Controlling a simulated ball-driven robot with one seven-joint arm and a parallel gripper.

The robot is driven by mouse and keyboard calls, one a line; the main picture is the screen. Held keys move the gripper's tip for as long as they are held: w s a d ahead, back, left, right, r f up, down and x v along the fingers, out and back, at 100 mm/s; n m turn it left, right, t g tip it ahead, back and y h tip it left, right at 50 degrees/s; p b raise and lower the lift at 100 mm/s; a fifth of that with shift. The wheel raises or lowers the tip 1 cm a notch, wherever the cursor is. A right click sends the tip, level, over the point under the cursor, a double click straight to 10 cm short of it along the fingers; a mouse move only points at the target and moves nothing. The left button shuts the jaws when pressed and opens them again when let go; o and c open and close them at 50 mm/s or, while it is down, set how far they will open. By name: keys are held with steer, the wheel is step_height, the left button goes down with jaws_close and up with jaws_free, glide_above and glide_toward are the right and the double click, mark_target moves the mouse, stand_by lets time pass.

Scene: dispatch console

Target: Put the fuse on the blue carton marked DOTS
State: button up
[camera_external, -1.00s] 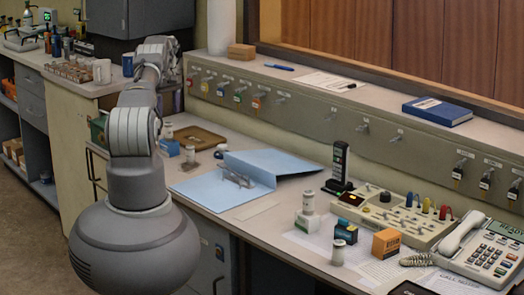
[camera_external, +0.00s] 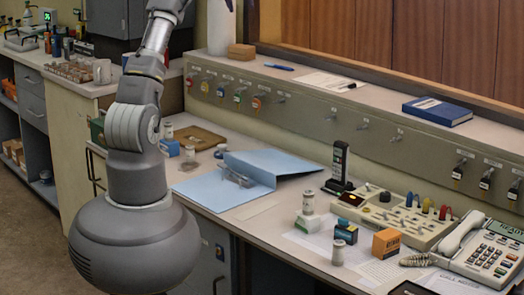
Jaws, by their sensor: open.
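Several small grey-white fuse-like cylinders stand on the desk. One (camera_external: 338,253) is upright near the front edge, one (camera_external: 308,203) is on a pale green-and-white block, and one (camera_external: 190,154) is beside a bright blue carton (camera_external: 169,148). Another cylinder (camera_external: 167,131) shows at the top of that blue carton; I cannot tell if it is on it or behind it. A dark blue-teal carton (camera_external: 346,233) stands by the front cylinder. Carton lettering is too small to read, so I cannot tell which is DOTS. My arm rises out of the top edge; my gripper is not clearly visible.
An orange carton (camera_external: 386,243), a black handset in its stand (camera_external: 340,163), a switch box (camera_external: 395,217) and a telephone (camera_external: 487,252) crowd the right. A blue folder (camera_external: 240,172) and brown tray (camera_external: 198,138) lie left. The panel (camera_external: 300,105) rises behind.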

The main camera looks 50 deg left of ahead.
steer(key=s+d+r+m+t, duration=0.2)
steer(key=d+r, duration=0.6)
steer(key=s+d+r+m+t, duration=0.2)
steer(key=d+r, duration=0.5)
steer(key=d, duration=0.1)
steer(key=s+d+r+m+t+h, duration=0.3)
steer(key=s+d+r+m+t, duration=0.2)
steer(key=s+d+r, duration=0.8)
steer(key=shift+s+d, duration=0.65)
steer(key=shift+s, duration=0.15)
steer(key=shift+r, duration=0.1)
